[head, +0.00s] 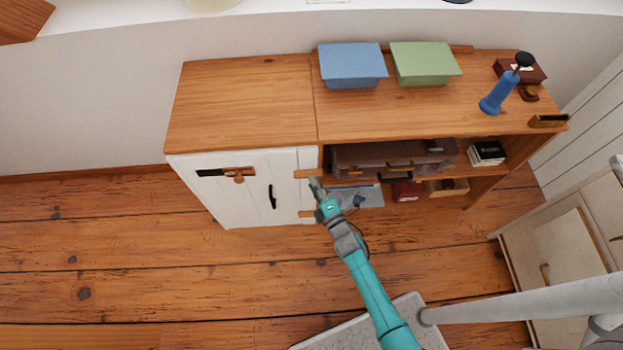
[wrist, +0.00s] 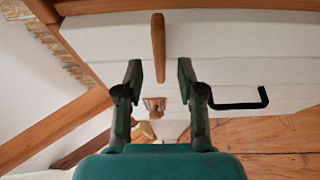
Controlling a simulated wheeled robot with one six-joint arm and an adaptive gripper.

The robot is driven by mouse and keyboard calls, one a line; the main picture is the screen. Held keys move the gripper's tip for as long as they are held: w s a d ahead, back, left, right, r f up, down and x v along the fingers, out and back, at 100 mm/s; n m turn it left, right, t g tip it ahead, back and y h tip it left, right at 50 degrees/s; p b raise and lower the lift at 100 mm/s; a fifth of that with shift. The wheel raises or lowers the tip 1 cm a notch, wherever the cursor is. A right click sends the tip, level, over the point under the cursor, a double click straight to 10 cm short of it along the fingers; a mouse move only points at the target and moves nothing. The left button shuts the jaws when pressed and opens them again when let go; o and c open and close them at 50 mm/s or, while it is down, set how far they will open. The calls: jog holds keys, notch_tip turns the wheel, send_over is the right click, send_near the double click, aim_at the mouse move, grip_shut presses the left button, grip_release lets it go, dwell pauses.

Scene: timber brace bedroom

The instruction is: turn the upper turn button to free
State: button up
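The upper turn button (head: 305,173) is a small wooden bar lying level across the right edge of the white cabinet door (head: 250,205). In the wrist view this bar (wrist: 158,45) stands upright in the picture, its near end between my fingertips. My gripper (head: 316,184) is at the door's right edge, just by the button. In the wrist view my gripper (wrist: 161,72) is open, one finger on each side of the bar, with gaps showing. I cannot tell how deep the fingers reach. The lower turn button (head: 306,214) also lies level, partly hidden by my gripper.
The door has a black handle (head: 272,196), also in the wrist view (wrist: 240,102), and a dark plate with a wooden knob (head: 238,176). Right of the door, open shelves hold a brown case (head: 385,158). Blue (head: 352,62) and green (head: 424,60) boxes stand on top.

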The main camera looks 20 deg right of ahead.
aim_at(309, 174)
jog(key=shift+w+a, duration=0.1)
jog(key=shift+w, duration=1.15)
jog(key=shift+c, duration=0.2)
grip_shut()
jog(key=shift+m, duration=0.3)
jog(key=shift+w+a+f+m+t+h, duration=0.15)
jog(key=shift+m+t+h, duration=0.4)
jog(key=shift+m+h, duration=2)
jog(key=shift+s+a+f+m+t+h, duration=0.25)
jog(key=shift+m+t, duration=0.35)
jog(key=shift+m, duration=4.2)
jog(key=shift+w+d+f+m+t+h, duration=0.15)
jog(key=shift+m+t+h, duration=0.4)
jog(key=shift+m+h, duration=2.05)
jog(key=shift+a+r+m+y, duration=0.1)
jog(key=shift+m+y, duration=1)
jog(key=shift+m, duration=0.05)
